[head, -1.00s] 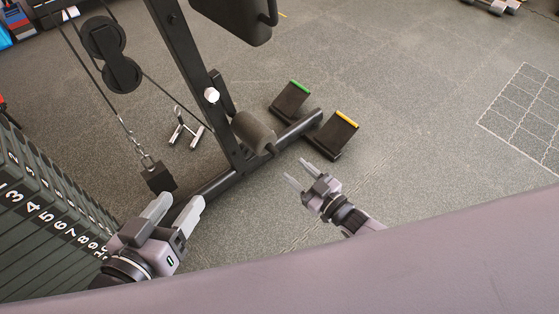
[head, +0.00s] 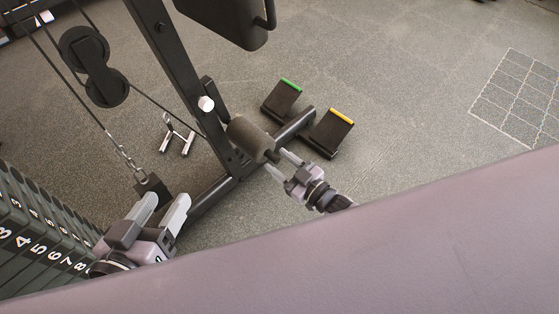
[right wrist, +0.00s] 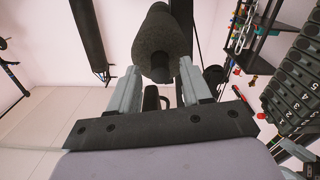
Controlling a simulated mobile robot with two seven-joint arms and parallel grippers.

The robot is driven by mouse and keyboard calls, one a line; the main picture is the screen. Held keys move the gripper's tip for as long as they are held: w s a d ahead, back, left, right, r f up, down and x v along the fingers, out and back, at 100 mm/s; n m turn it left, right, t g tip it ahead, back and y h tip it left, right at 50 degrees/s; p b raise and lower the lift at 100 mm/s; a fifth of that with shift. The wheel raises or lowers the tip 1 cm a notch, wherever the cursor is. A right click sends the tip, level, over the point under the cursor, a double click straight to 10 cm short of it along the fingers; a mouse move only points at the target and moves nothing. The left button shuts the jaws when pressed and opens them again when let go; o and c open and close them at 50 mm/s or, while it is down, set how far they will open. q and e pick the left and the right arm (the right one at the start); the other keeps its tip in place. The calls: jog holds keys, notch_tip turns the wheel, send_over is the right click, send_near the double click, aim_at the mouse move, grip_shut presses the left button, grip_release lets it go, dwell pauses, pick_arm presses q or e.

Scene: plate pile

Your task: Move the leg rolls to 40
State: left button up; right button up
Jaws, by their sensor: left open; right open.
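The leg roll (head: 250,138) is a dark grey foam cylinder on the lower part of the machine's black upright. In the right wrist view the roll (right wrist: 160,38) is straight ahead, between and beyond the fingertips. My right gripper (head: 279,162) is open, with its fingers pointing at the roll's near end; whether they touch it I cannot tell. In the right wrist view the gripper's fingers (right wrist: 160,82) stand on either side of the roll's end. My left gripper (head: 164,208) is open and empty beside the machine's base bar. No number 40 is readable near the roll.
A numbered weight stack (head: 38,235) stands at the lower left. Pulleys (head: 93,66) and a cable with a chain hang on the left. Two foot plates, green-edged (head: 282,100) and yellow-edged (head: 327,133), sit by the base. The floor at right is free.

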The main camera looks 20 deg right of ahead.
grip_shut()
jog(key=shift+w+d+r+n, duration=0.15)
jog(key=shift+w+d+n, duration=0.2)
jog(key=shift+d, duration=0.2)
jog(key=shift+w+d+r+n, duration=0.15)
jog(key=shift+w+d+n, duration=0.15)
jog(key=shift+d, duration=0.25)
pick_arm(q)
jog(key=shift+w+d+p, duration=0.15)
jog(key=shift+d+p, duration=0.15)
jog(key=shift+p, duration=0.25)
pick_arm(e)
jog(key=w+d+r+n, duration=0.3)
jog(key=d+r+n, duration=0.2)
jog(key=d+n, duration=0.1)
jog(key=shift+w+d+r, duration=0.25)
jog(key=shift+w+d, duration=0.15)
jog(key=shift+d, duration=0.05)
jog(key=shift+n, duration=0.25)
jog(key=shift+c, duration=0.3)
grip_release()
jog(key=shift+o, duration=0.3)
jog(key=shift+a, duration=0.1)
